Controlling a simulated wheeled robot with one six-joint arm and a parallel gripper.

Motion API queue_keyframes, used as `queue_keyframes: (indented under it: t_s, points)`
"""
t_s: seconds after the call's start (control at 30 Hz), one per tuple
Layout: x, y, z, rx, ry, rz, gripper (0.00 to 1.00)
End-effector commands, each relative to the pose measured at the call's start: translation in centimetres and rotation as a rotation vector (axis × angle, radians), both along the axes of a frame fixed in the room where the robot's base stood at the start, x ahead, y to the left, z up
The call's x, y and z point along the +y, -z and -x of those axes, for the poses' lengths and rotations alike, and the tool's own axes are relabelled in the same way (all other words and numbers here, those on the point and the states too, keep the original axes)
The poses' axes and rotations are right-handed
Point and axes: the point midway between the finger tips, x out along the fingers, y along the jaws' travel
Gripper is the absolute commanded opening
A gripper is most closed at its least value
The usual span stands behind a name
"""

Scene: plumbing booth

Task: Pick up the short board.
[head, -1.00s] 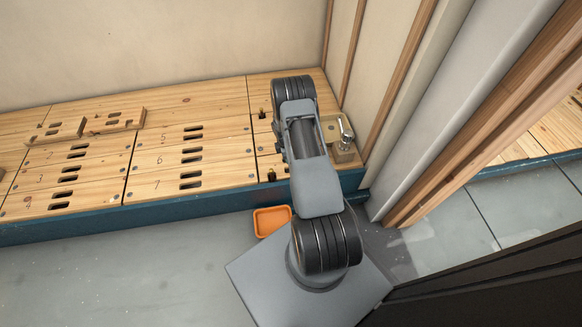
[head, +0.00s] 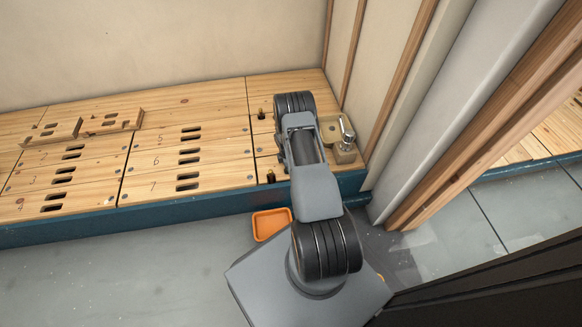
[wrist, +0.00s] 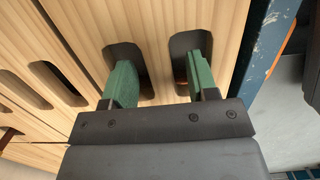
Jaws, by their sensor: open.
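The short board (wrist: 158,22) is pale wood with two dark oval slots side by side in the wrist view. My gripper (wrist: 160,76) is open, with its two green fingers apart and one at each slot. Both fingertips overlap the slots; how deep they reach is hard to tell. Nothing is held between the fingers. In the head view my arm hides the gripper and most of the narrow right-hand floor section beneath it.
Longer numbered boards with slots (head: 220,160) lie left of the arm. Loose wooden pieces (head: 112,121) rest on the far-left boards. A metal fitting (head: 347,133) stands right of my arm by the wall. An orange tray (head: 271,224) sits on the grey floor.

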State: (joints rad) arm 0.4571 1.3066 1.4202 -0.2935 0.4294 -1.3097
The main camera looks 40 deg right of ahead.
Motion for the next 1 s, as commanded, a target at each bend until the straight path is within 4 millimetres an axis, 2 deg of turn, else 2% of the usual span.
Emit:
queue_keyframes:
  t_s: [0.07, 0.57, 0.87, 1.0]
  points:
    - [0.0, -0.03, 0.02, 0.0, 0.0, 0.0, 0.48]
    - [0.02, -0.04, 0.02, 0.001, 0.0, 0.0, 0.01]
    - [-0.01, -0.09, -0.02, 0.0, 0.0, 0.0, 0.0]
    - [-0.02, -0.97, -0.04, -0.001, 0.0, 0.0, 0.0]
